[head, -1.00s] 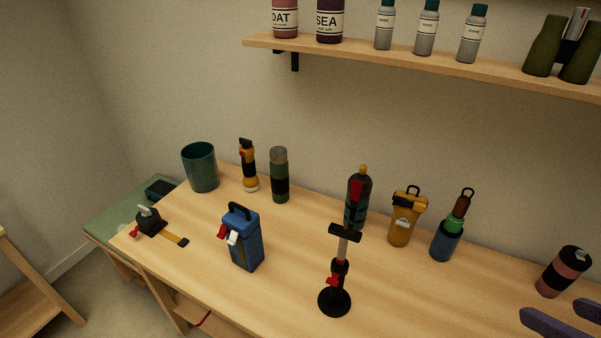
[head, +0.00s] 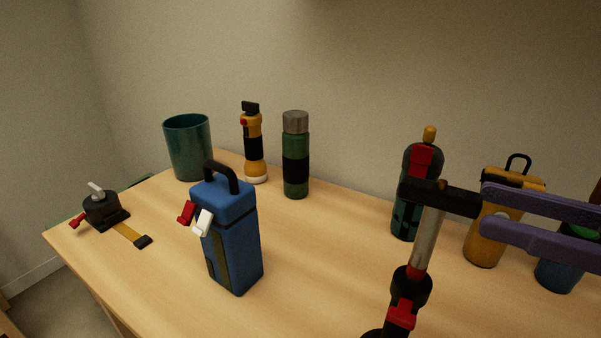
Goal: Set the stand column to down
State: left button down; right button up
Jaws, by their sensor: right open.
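The stand (head: 428,240) is at the lower right of the head view. It has a black crossbar on top, a bare silver rod below it, and a black lower tube with a red clamp (head: 402,314). The silver rod stands out of the lower tube, so the column is raised. The base is mostly cut off by the bottom edge. My right gripper (head: 482,212) comes in from the right with two purple fingers apart. Its tips are at the right end of the crossbar; I cannot tell whether they touch it. My left gripper is not in view.
A dark bottle with a red part (head: 407,215) stands behind the stand. A yellow canister (head: 485,240) is behind my fingers. A blue container (head: 232,245), a green flask (head: 295,150), a yellow torch (head: 254,150) and a teal cup (head: 188,150) stand left. The tabletop between is clear.

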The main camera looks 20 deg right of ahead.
aim_at(400, 184)
jog(key=x, duration=0.9)
jog(key=shift+w+a+r, duration=0.1)
jog(key=shift+w+a, duration=0.1)
jog(key=shift+a, duration=0.1)
jog(key=shift+c, duration=0.2)
grip_shut()
dwell(0.8)
